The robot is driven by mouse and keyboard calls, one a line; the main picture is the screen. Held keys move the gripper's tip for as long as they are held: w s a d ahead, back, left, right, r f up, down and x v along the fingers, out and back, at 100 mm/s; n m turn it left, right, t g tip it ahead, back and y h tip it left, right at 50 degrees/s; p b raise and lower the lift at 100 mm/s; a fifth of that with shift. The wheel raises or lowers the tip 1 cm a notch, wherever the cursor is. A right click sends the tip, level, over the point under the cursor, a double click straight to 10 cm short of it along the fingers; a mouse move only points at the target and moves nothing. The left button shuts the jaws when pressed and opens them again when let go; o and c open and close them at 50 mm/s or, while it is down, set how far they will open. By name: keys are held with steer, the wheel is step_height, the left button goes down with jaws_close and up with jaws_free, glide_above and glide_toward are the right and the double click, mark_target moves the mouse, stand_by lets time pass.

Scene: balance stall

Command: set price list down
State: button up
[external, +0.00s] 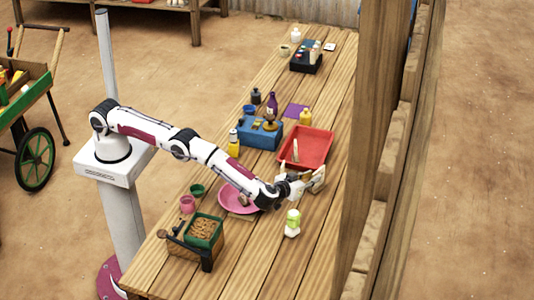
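My gripper (304,184) is over the wooden table, just in front of the red tray (317,143). A pale, flat-looking piece (319,178) shows at its fingertips. It may be the price list, but it is too small to tell it from the fingers, and no writing can be read. I cannot tell whether the fingers are open or shut. A purple sheet (296,111) lies flat on the table behind the tray.
A white-and-green bottle (292,223) stands in front of my gripper. A pink plate (232,198) lies to its left, partly behind my arm. A wooden post (375,110) rises at the right.

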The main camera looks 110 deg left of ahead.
steer(key=v, duration=0.8)
steer(key=shift+d, duration=0.3)
steer(key=shift+s+r, duration=0.15)
